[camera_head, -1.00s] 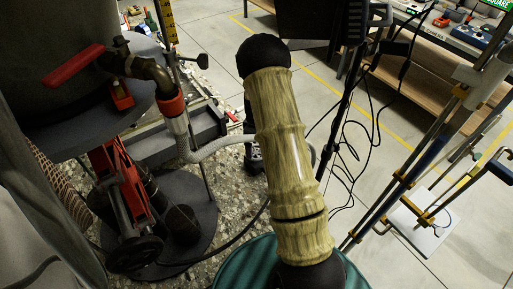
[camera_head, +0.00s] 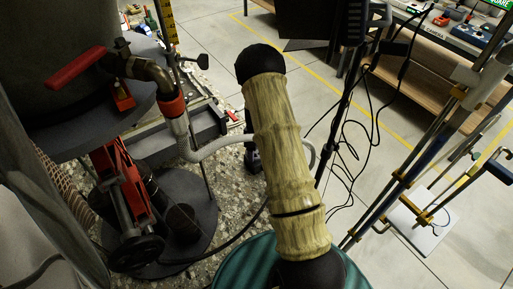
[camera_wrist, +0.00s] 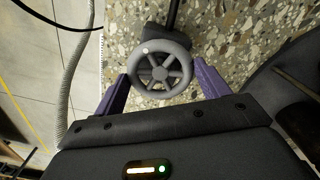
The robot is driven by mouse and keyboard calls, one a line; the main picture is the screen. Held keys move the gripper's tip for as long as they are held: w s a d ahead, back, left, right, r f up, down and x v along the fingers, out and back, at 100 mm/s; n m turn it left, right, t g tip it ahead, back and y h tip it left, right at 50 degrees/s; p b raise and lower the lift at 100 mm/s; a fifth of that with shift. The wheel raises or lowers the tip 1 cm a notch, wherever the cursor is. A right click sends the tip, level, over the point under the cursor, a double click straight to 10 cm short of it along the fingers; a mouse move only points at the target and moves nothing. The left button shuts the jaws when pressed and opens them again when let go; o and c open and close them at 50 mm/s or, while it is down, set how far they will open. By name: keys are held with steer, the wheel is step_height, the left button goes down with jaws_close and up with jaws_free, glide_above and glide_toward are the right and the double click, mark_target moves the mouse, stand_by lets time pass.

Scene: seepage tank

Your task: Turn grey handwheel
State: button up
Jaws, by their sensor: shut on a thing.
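The grey handwheel (camera_wrist: 160,69) is a round spoked wheel with a pale spot on its rim, on a dark shaft at the top of the wrist view. My gripper (camera_wrist: 160,78) has purple fingers on the left and right sides of the wheel. It is shut on the handwheel's rim. In the head view I cannot make out this handwheel or the fingertips; my pale, wood-patterned arm covers the middle of the picture.
A red-handled valve (camera_head: 75,68) and a red jack frame (camera_head: 122,180) stand at the left, with a dark wheel (camera_head: 136,253) below. A grey hose (camera_head: 215,145) runs behind my arm. A tripod with cables (camera_head: 345,130) and a metal frame (camera_head: 430,150) stand right.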

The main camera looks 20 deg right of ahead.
steer(key=shift+m, duration=0.5)
steer(key=m, duration=0.3)
steer(key=shift+b, duration=0.4)
steer(key=m, duration=0.4)
steer(key=shift+m, duration=0.4)
steer(key=m, duration=0.3)
steer(key=shift+r+m, duration=0.1)
steer(key=shift+m, duration=0.3)
steer(key=shift+w+a+m, duration=0.1)
steer(key=shift+m, duration=2)
steer(key=o, duration=1)
